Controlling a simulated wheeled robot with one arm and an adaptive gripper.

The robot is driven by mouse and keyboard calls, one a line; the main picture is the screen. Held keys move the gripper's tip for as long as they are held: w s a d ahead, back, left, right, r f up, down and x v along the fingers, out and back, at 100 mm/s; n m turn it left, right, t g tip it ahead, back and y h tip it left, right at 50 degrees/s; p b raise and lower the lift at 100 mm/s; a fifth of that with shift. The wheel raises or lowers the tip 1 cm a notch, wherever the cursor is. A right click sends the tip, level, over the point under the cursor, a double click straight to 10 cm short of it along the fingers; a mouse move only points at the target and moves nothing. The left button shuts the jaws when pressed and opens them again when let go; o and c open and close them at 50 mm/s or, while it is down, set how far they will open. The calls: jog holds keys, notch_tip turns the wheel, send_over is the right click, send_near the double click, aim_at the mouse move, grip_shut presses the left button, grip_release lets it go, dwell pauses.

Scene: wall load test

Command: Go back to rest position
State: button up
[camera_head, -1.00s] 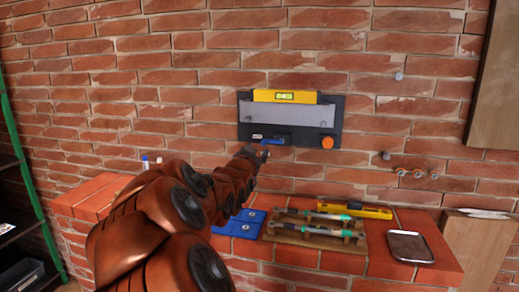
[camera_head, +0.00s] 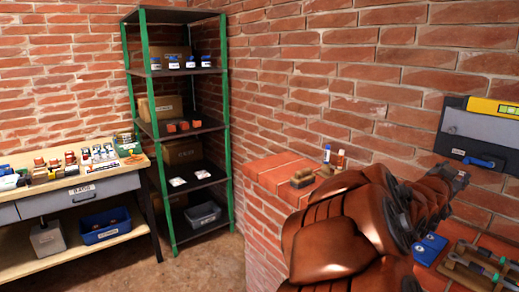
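My arm reaches in from the lower right of the head view. My gripper (camera_head: 457,178) is at its end, small and dark, just in front of the brick wall and below the dark wall panel (camera_head: 455,139). I cannot make out whether its fingers are open or shut, and no held object shows. The panel carries a yellow level (camera_head: 497,109) and a blue-handled tool (camera_head: 479,161). The panel's right part is cut off by the picture edge.
A brick ledge (camera_head: 270,172) runs under the arm, with small bottles, a blue case (camera_head: 431,246) and a wooden tool rack (camera_head: 470,262) on it. A green-framed shelf (camera_head: 226,120) stands in the corner. A workbench (camera_head: 60,202) is at left. Floor before the shelf is clear.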

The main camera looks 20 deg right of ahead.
jog(key=w+a+f+n+t+y+p, duration=0.15)
jog(key=a+f+y, duration=0.25)
jog(key=a, duration=0.4)
jog(key=w+a+f+n+y+p, duration=0.2)
jog(key=w+a+f+n+y, duration=0.15)
jog(key=a, duration=0.35)
jog(key=s+a+f+n+g+y+p, duration=0.1)
jog(key=s+a+f+n+y, duration=0.15)
jog(key=a, duration=0.45)
jog(key=s+a+f+n+y+p, duration=0.1)
jog(key=a+f+y, duration=0.2)
jog(key=a, duration=0.4)
jog(key=s+a+f+n+g+y+p, duration=0.2)
jog(key=s+a+n+g+y, duration=0.15)
jog(key=s+a, duration=0.65)
jog(key=s+a+n+g+p, duration=0.1)
jog(key=s+a+n+g, duration=0.1)
jog(key=s, duration=0.4)
jog(key=s+a+r+n+g, duration=0.1)
jog(key=s+a+n+g, duration=0.2)
jog(key=s, duration=0.4)
jog(key=shift+s+a+p, duration=0.25)
jog(key=shift+a+p, duration=0.15)
jog(key=shift+a, duration=0.2)
jog(key=shift+d+y, duration=0.1)
jog(key=shift+y, duration=0.15)
